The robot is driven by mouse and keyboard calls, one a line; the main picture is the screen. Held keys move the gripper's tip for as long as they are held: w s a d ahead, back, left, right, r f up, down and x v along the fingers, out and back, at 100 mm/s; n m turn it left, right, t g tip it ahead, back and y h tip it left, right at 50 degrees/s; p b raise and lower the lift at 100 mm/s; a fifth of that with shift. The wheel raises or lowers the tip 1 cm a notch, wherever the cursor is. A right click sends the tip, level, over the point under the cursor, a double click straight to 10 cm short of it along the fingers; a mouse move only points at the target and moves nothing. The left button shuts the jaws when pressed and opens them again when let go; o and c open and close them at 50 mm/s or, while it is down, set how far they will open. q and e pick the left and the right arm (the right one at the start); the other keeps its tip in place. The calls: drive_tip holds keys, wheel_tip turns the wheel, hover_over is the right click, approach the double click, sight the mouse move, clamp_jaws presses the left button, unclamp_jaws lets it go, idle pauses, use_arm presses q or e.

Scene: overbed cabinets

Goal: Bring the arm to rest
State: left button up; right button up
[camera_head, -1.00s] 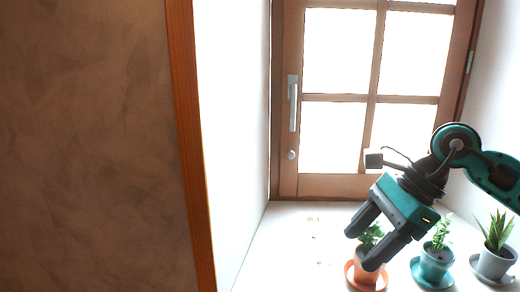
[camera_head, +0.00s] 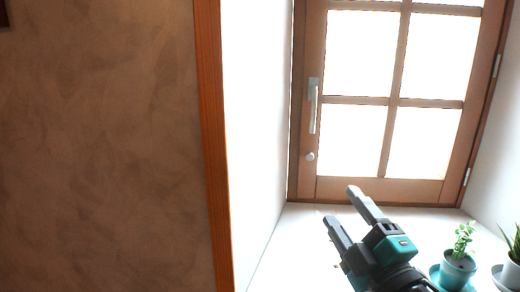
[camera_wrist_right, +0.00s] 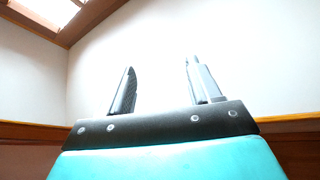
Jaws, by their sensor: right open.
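My right gripper (camera_head: 341,205) is in the lower right of the head view, in front of the window sill, with its fingers pointing up and to the left. It is open, with a clear gap between the fingers and nothing in it. In the right wrist view its two dark fingers (camera_wrist_right: 160,70) stand apart against a white wall, above the teal gripper body. Most of the right arm is below the head view's edge. My left gripper is not in view.
A plant in a teal pot (camera_head: 458,269) stands right of the gripper on the white sill (camera_head: 300,238). A grey pot (camera_head: 510,276) is at the right edge. Behind is a wooden window (camera_head: 397,188) with a handle (camera_head: 313,106). A brown wall with wooden trim (camera_head: 212,130) fills the left.

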drive_tip(key=s+d+f+m+g+h, duration=0.35)
drive_tip(key=f+m, duration=0.25)
drive_tip(key=f, duration=0.3)
drive_tip(key=s+d+f+m+g+h, duration=0.3)
drive_tip(key=s+f+m+g+h, duration=0.15)
drive_tip(key=f, duration=0.35)
drive_tip(key=s+f+m+g+y, duration=0.1)
drive_tip(key=s+f+m+g, duration=0.3)
drive_tip(key=s, duration=0.4)
drive_tip(key=s+f+m+g+y, duration=0.1)
drive_tip(key=s+f+g, duration=0.4)
drive_tip(key=s+f, duration=0.15)
drive_tip(key=w+a+f+t+y, duration=0.1)
drive_tip(key=w+a+f+t, duration=0.2)
drive_tip(key=w+f+t, duration=0.3)
drive_tip(key=shift+w+f+t, duration=0.25)
drive_tip(key=shift+f+t, duration=0.45)
drive_tip(key=shift+f, duration=0.8)
